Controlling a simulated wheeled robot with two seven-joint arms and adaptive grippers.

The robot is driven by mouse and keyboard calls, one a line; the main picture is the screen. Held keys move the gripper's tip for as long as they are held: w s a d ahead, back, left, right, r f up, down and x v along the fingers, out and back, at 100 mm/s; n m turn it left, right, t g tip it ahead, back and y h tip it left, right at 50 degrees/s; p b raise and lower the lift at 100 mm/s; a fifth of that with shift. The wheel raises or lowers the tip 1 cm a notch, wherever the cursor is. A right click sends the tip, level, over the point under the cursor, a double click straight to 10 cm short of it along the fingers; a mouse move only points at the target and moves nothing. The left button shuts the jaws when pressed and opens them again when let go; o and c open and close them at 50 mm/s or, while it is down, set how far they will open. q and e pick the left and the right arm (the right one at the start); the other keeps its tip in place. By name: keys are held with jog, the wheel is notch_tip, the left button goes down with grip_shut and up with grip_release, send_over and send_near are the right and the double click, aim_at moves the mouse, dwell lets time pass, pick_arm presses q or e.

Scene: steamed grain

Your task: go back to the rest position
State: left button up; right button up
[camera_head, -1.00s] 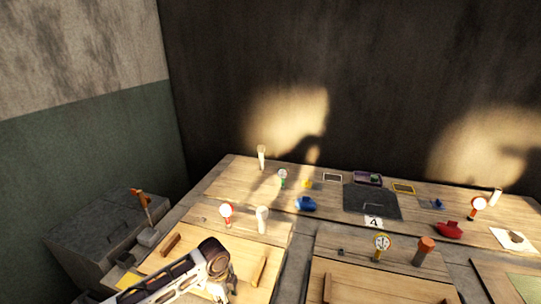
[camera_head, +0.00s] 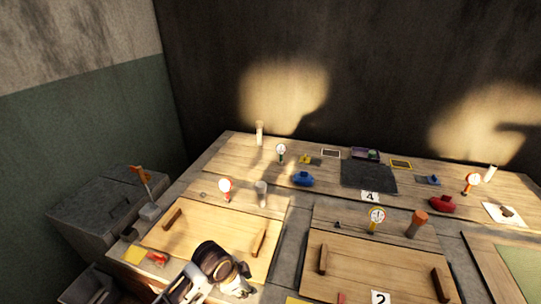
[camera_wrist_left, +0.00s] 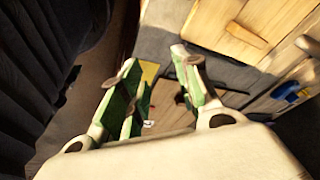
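My left gripper (camera_wrist_left: 157,64) is open in the left wrist view. Its two green-padded fingers stand apart with nothing held between them. In the head view my left wrist and part of the gripper (camera_head: 236,284) show at the bottom, in front of the left wooden board (camera_head: 205,230). The fingertips cannot be made out clearly there. My right gripper is not in view.
A long wooden table (camera_head: 330,190) carries a blue object (camera_head: 303,179), a red object (camera_head: 442,204), a dark panel (camera_head: 369,176) and several round-headed markers. A grey cabinet (camera_head: 95,205) stands at the left. A second board (camera_head: 380,268) lies right of my arm.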

pick_arm(q)
jog(key=s+a+r+n+t+y, duration=0.1)
jog(key=s+a+r+n, duration=0.1)
jog(key=s+a+n, duration=0.4)
jog(key=s+a+r+n+y, duration=0.1)
jog(key=s+a+n+y, duration=0.15)
jog(key=a+n, duration=0.45)
jog(key=s+a+f+m+g, duration=0.1)
jog(key=s+f, duration=0.1)
jog(key=f, duration=1.5)
jog(key=s+a+f+m, duration=0.1)
jog(key=s+f, duration=0.1)
jog(key=f, duration=1.4)
jog(key=s+a+f, duration=0.1)
jog(key=s+f, duration=0.8)
jog(key=s, duration=0.2)
jog(key=s+a+f+g, duration=0.1)
jog(key=s+a+f, duration=0.1)
jog(key=s+f, duration=0.8)
jog(key=shift+s+a+f+h, duration=0.25)
jog(key=shift+s+f+h, duration=0.05)
jog(key=shift+s+h, duration=0.1)
